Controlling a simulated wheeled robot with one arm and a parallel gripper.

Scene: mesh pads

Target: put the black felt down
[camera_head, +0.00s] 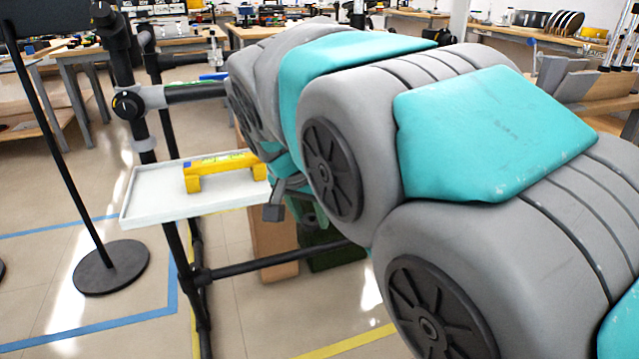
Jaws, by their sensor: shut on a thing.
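My gripper (277,208) shows only in part, behind my large grey and teal arm, just off the right edge of a white tray. One dark finger points down there; the other is hidden by my arm. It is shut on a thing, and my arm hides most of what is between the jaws. I cannot make out the black felt clearly in this view.
The white tray (150,203) is fixed on a black pipe frame (180,262). A yellow bridge-shaped piece (222,170) stands on its right half; the left part is bare. A black stand base (112,267) is on the floor at left. Workbenches line the back.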

